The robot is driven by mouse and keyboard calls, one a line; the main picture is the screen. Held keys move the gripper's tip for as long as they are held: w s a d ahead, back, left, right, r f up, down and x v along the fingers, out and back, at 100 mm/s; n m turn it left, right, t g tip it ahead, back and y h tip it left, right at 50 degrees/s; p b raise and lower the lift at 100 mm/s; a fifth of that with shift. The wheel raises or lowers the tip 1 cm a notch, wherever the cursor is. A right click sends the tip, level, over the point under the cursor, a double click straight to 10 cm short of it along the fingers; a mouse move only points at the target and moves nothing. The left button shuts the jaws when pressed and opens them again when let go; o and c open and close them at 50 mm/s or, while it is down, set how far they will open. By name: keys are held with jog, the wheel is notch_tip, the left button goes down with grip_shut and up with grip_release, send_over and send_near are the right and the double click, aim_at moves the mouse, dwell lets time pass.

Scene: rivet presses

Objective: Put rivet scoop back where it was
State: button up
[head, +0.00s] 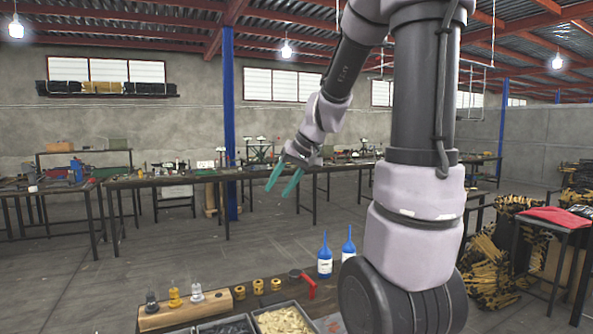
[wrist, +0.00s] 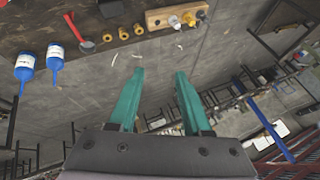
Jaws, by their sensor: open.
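The rivet scoop appears to be the red-handled tool with a dark round bowl (head: 308,284). It lies on the bench right of the brass cylinders, and it also shows at the upper left in the wrist view (wrist: 77,30). My gripper (head: 280,188) has teal fingers spread apart and empty. It is raised in the air beyond the bench, well away from the scoop. In the wrist view the open fingers (wrist: 160,72) have only floor and background between them. My arm hides part of the bench's right side.
A wooden block (head: 185,312) holds several small pegs at the left. Brass cylinders (head: 258,287) stand beside it. A tray of pale pieces (head: 283,322) and a dark tray (head: 226,327) sit in front. Two blue bottles (head: 325,260) stand right of the scoop. Open floor lies beyond the bench.

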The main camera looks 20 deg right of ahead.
jog(key=s+a+r+m+h, duration=0.1)
jog(key=s+r, duration=0.2)
jog(key=s, duration=0.5)
jog(key=s+a+r+m+t+h, duration=0.1)
jog(key=s+r, duration=0.3)
jog(key=s, duration=0.5)
jog(key=shift+s+a+m+t, duration=0.15)
jog(key=shift+a+m+t, duration=0.15)
jog(key=shift+a, duration=0.15)
jog(key=shift+a, duration=0.1)
